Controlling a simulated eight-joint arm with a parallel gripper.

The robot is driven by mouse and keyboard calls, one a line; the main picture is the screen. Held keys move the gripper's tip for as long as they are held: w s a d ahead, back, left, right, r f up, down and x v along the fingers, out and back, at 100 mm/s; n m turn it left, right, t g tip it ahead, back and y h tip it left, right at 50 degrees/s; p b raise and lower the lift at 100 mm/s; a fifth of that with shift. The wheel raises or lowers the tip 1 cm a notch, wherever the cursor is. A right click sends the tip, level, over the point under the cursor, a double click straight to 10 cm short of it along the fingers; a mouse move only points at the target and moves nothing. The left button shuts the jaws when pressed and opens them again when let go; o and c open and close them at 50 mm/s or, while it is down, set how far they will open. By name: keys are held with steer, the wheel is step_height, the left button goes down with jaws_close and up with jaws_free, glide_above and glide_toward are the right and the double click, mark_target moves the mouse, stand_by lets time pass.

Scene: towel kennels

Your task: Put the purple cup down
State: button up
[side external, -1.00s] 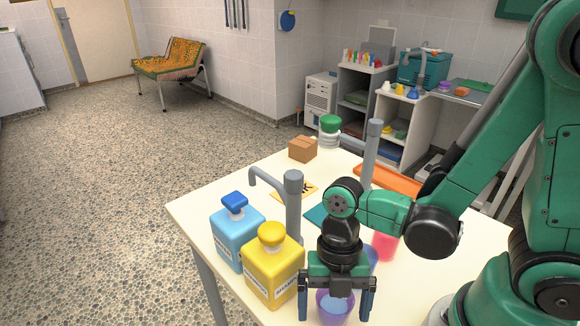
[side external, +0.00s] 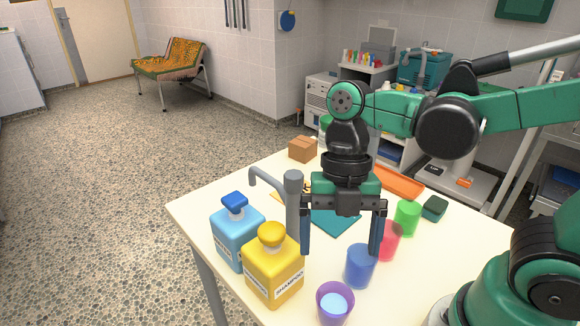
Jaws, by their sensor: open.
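The purple cup (side external: 335,303) stands upright on the table near its front edge, with something light blue inside it. My gripper (side external: 341,250) is open and empty. It hangs fingers down above the table, higher in the picture than the purple cup and apart from it. The blue cup (side external: 360,266) stands just behind and to the right of the purple cup, near my gripper's right finger.
A yellow shampoo bottle (side external: 273,268) and a light blue bottle (side external: 236,236) stand to the left. A grey post (side external: 293,205) rises beside my left finger. A red cup (side external: 388,242), a green cup (side external: 407,217) and an orange tray (side external: 397,181) are on the right.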

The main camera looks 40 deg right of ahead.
steer(key=w+d+m+t+h, duration=0.1)
steer(key=w+d+m+t, duration=0.2)
steer(key=m, duration=1)
steer(key=w+d+r+m+t+h, duration=0.1)
steer(key=w+d+m+t, duration=0.2)
steer(key=m, duration=1.1)
steer(key=d+t, duration=0.1)
steer(key=t, duration=0.2)
steer(key=shift+w+r, duration=0.15)
steer(key=shift+r, duration=0.15)
steer(key=shift+d, duration=0.1)
